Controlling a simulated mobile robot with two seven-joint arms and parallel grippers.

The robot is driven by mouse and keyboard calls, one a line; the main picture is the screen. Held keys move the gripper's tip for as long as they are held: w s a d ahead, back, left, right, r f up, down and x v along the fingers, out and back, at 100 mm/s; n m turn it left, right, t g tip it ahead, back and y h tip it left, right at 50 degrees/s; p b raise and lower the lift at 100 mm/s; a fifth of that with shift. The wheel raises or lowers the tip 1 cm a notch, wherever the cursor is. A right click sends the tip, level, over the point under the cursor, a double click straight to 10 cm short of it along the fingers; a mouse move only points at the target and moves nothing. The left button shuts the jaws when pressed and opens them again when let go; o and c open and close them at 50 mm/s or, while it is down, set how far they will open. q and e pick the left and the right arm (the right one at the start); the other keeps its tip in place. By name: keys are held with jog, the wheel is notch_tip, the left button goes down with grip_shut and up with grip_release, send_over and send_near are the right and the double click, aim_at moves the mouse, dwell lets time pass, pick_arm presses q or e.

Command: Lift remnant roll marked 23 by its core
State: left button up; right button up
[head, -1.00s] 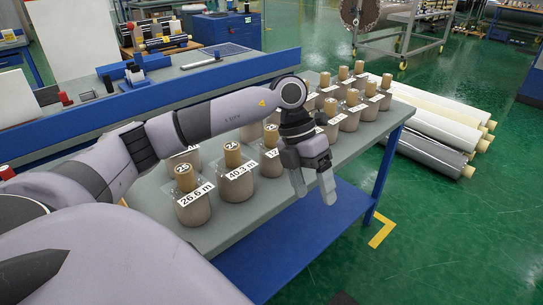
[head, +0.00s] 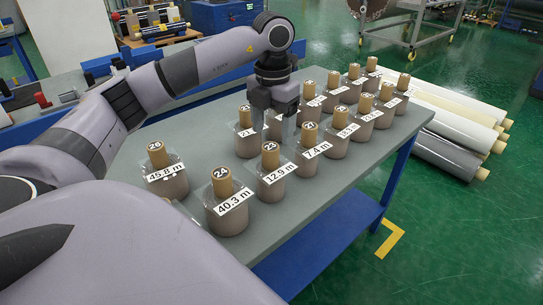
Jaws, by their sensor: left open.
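The remnant roll marked 23 (head: 268,186) stands upright on the grey table in the front row. It is a squat wrapped brown roll with a tan core (head: 270,158) sticking up and a 12.9 m label. The number on its core is small and hard to read. My left gripper (head: 280,130) is open and points down, just behind this core in the picture. Its fingers are partly hidden among the rolls, and I cannot tell whether they touch anything. No core shows between them. My right gripper is not in view.
Close neighbours are the roll marked 24 (head: 230,222), the 7.4 m roll (head: 309,167) and a roll (head: 247,146) left of the gripper. More rolls stand toward the table's far end. Long rolls (head: 440,150) lie on the green floor at right. The table (head: 285,225) is bare along its front edge.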

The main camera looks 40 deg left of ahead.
aim_at(271, 146)
pick_arm(q)
jog(key=f, duration=0.7)
jog(key=shift+s+f+p, duration=0.1)
jog(key=shift+s+p, duration=0.2)
jog(key=shift+p, duration=0.05)
grip_shut()
